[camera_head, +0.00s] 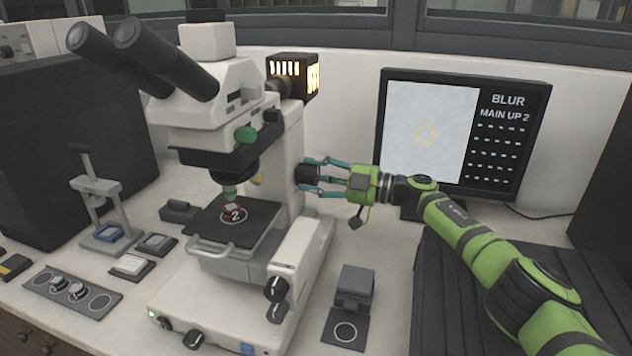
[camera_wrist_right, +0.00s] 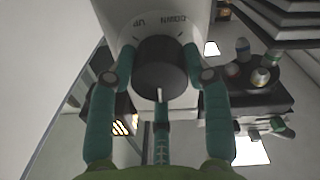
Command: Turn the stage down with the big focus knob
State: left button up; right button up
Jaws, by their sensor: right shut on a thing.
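The big focus knob (camera_head: 307,174) is a black round knob on the right side of the white microscope (camera_head: 215,120). My right gripper (camera_head: 312,175) is shut on this knob, with its teal fingers around it. In the right wrist view the knob (camera_wrist_right: 161,68) sits between the fingers (camera_wrist_right: 163,75), under the printed words UP and DOWN. A white mark shows on the knob's face. My left gripper is not in view.
A monitor (camera_head: 460,130) behind my right arm reads BLUR and MAIN UP 2, with a yellow ring on a pale field. A small press (camera_head: 100,205) and a dish plate (camera_head: 72,290) stand at the left. A grey block on a holder (camera_head: 352,290) stands at the front right.

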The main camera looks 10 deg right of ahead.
jog(key=shift+f+n, duration=0.4)
jog(key=shift+f, duration=0.1)
jog(key=o, duration=1.1)
jog(key=shift+o, duration=0.2)
jog(key=shift+w, duration=0.15)
jog(key=shift+r, duration=0.1)
jog(key=shift+s+d+r, duration=0.1)
jog(key=shift+s+d, duration=0.1)
jog(key=shift+d, duration=0.15)
jog(key=v, duration=1.1)
jog(key=shift+d, duration=0.1)
